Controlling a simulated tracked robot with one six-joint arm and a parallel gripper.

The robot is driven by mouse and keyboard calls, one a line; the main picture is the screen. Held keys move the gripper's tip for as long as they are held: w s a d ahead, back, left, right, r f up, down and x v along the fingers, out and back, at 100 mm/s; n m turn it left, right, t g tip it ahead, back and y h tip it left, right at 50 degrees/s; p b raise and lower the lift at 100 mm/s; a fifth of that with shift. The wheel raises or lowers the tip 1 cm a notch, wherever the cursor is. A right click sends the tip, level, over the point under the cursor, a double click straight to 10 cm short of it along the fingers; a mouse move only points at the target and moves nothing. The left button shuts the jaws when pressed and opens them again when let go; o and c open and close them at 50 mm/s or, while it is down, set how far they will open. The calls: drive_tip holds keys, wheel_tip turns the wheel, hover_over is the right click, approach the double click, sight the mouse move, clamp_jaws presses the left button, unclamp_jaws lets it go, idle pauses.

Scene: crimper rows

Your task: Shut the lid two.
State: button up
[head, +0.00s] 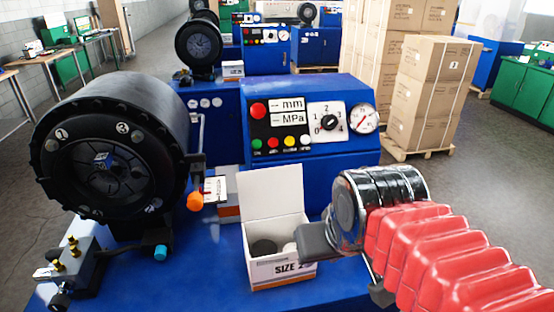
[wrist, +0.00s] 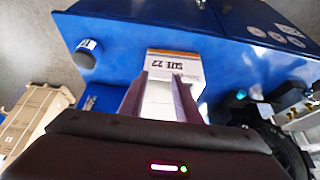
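A small white carton marked "SIZE 2" (head: 283,271) stands on the blue machine's front bench in the head view. Its lid (head: 270,198) is open and stands upright at the back. A black round piece (head: 263,247) and a pale one lie inside. My gripper (head: 328,240) is at the carton's right side, with a dark finger close to its right edge; I cannot tell if they touch. In the wrist view my gripper's (wrist: 158,90) two fingers are apart, with a white surface between them and a carton's printed face (wrist: 172,64) beyond.
The large black crimping head (head: 110,150) is left of the carton, with an orange-tipped part (head: 195,201) between. The control panel (head: 310,120) rises behind. Stacked brown boxes (head: 428,95) stand farther back; floor at right is clear.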

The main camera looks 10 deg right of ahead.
drive_tip(key=shift+g, duration=0.4)
drive_tip(key=w+r, duration=0.6)
drive_tip(key=shift+w+a+r, duration=0.15)
drive_tip(key=shift+w+r, duration=0.05)
drive_tip(key=shift+w, duration=0.05)
clamp_jaws()
drive_tip(key=w+a+r+g, duration=0.1)
drive_tip(key=w+r+g, duration=0.1)
drive_tip(key=w, duration=1)
drive_tip(key=w+a+r+g, duration=0.1)
drive_tip(key=w+r, duration=0.3)
drive_tip(key=w, duration=0.9)
drive_tip(key=shift+r+n+g, duration=0.25)
drive_tip(key=shift+n+g, duration=0.05)
drive_tip(key=shift+g, duration=0.2)
drive_tip(key=shift+s+a, duration=0.1)
